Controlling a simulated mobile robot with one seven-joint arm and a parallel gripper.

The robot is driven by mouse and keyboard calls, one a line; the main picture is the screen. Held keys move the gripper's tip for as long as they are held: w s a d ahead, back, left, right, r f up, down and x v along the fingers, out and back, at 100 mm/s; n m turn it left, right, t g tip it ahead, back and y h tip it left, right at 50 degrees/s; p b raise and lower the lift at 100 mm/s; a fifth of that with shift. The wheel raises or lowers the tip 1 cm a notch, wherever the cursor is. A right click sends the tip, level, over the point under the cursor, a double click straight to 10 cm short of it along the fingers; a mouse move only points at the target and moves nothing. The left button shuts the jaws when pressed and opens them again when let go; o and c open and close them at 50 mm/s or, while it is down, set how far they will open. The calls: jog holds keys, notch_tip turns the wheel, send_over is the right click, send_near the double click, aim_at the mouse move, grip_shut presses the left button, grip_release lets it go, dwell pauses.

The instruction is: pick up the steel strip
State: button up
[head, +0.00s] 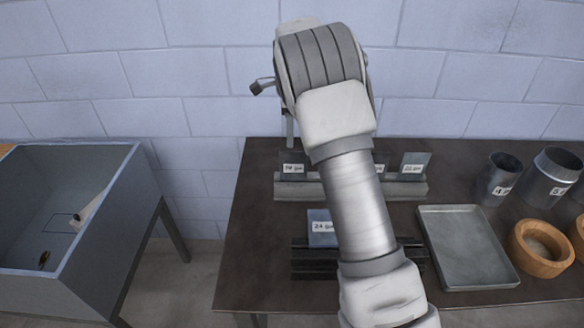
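My arm rises through the middle of the head view and its wrist hides much of the table's centre. My gripper (289,128) is mostly behind the wrist, and only a thin part shows above the back of the table. Its fingers cannot be made out. Small labelled metal pieces stand at the table: one at the back left (292,158), one at the back right (413,162), and a bluish one marked 24 (322,228) nearer the front. I cannot tell which, if any, is the steel strip.
A grey rack (405,188) and a dark rack (312,262) stand on the brown table (258,215). A grey bin (95,225) on legs stands left, across a gap.

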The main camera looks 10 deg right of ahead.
aim_at(293, 168)
notch_tip(293, 168, down, 9)
jog(key=shift+r, duration=0.2)
jog(key=f, duration=0.2)
jog(key=d+f+p, duration=0.1)
jog(key=f, duration=0.1)
jog(key=shift+w+f, duration=0.2)
jog(key=shift+f, duration=0.45)
jog(key=shift+f, duration=0.25)
grip_shut()
dwell(1.4)
